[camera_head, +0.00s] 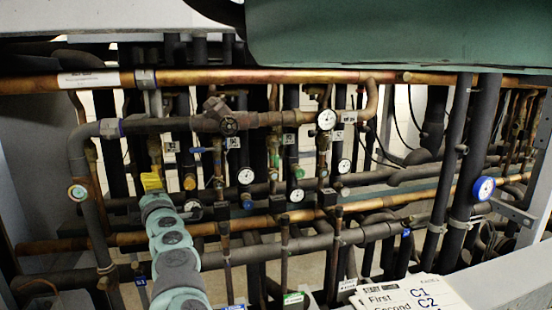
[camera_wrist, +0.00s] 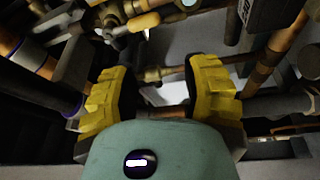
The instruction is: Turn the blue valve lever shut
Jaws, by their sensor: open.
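A small blue lever (camera_head: 200,150) sits on a vertical pipe in the head view, left of centre. It points roughly sideways. My gripper (camera_head: 152,180), with yellow fingers, is below and to the left of that lever in the head view, apart from it. In the wrist view my gripper (camera_wrist: 162,85) has its two fingers spread with nothing held between them. A brass fitting on a pipe (camera_wrist: 155,74) shows beyond the gap. I cannot make out the blue lever for sure in the wrist view.
Copper and dark pipes crowd the rack around my gripper. Several gauges, one of them round and white (camera_head: 326,119), stick out. A yellow handle (camera_wrist: 145,22) is above the fingers in the wrist view. A paper label sheet (camera_head: 405,294) lies at the front right.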

